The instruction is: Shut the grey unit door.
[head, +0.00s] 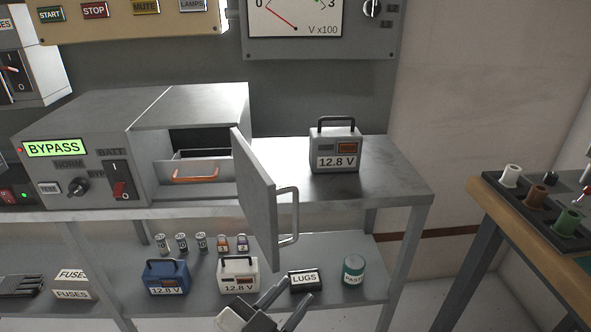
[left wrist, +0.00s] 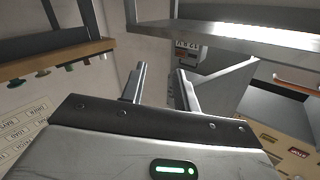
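The grey unit (head: 195,105) stands on the upper shelf. Its grey door (head: 253,195) stands open, swung out toward me, with a bar handle (head: 290,215) on its right face. Inside the opening is a drawer with an orange handle (head: 195,175). My left gripper (head: 285,300) is low in the head view, below the door and apart from its handle. In the left wrist view its two fingers (left wrist: 160,88) are spread with nothing between them. The door (left wrist: 228,88) shows just right of the fingers there. My right gripper is not in view.
A grey 12.8 V battery (head: 335,150) stands on the shelf right of the door. The lower shelf holds blue and white batteries, a LUGS box (head: 306,280) and a teal tin (head: 353,270). A wood-edged bench (head: 530,215) is at the right, with open floor between.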

